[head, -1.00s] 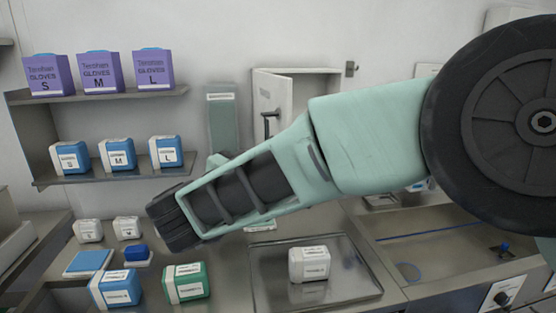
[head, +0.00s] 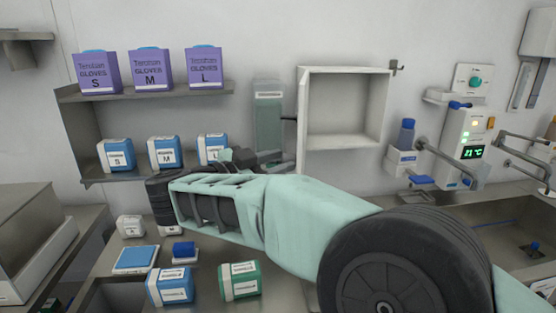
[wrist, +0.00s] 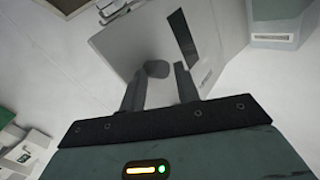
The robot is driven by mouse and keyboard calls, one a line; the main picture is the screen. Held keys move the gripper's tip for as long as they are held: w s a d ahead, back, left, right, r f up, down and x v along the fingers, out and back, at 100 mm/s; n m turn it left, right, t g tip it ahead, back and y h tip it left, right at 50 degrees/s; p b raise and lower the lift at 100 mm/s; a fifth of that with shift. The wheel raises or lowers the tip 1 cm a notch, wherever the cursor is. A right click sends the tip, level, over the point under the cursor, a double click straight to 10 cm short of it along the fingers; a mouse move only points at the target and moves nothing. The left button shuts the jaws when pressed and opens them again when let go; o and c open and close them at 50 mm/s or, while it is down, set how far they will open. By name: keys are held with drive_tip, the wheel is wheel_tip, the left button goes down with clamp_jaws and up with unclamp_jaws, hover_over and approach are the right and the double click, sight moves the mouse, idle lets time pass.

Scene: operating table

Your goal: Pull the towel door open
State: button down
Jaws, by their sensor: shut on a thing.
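The white wall cabinet (head: 345,108) stands open, and its inside looks empty. Its door (head: 303,105) is swung out on the left side and seen nearly edge-on in the head view. A dark handle (head: 288,119) sticks out to the left of the door. In the wrist view the pale door panel (wrist: 125,40) fills the upper middle. My gripper (wrist: 158,75) has its two dark fingers on either side of a dark rounded handle part (wrist: 156,69), shut on it. In the head view my own arm largely hides the gripper.
Shelves on the left hold purple glove boxes (head: 149,69) and blue-white boxes (head: 165,153). A green wall dispenser (head: 268,115) hangs left of the cabinet. A bottle (head: 406,133) and a control unit (head: 464,140) are right of it, above the sink (head: 500,230). Blue and green boxes stand on the counter below.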

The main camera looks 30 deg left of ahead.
drive_tip(key=shift+w+d+r, duration=0.15)
drive_tip(key=shift+w+r, duration=0.1)
drive_tip(key=shift+w, duration=0.25)
drive_tip(key=shift+w+d+r, duration=0.15)
drive_tip(key=shift+w+r, duration=0.05)
drive_tip(key=shift+w, duration=0.3)
drive_tip(key=c, duration=0.9)
unclamp_jaws()
drive_tip(key=shift+w+f, duration=0.2)
drive_tip(key=shift+w, duration=0.15)
drive_tip(key=shift+s, duration=0.1)
drive_tip(key=shift+c, duration=0.3)
drive_tip(key=shift+s+f, duration=0.1)
drive_tip(key=shift+f, duration=0.15)
drive_tip(key=shift+c, duration=0.8)
drive_tip(key=shift+s, duration=0.1)
drive_tip(key=shift+c, duration=0.2)
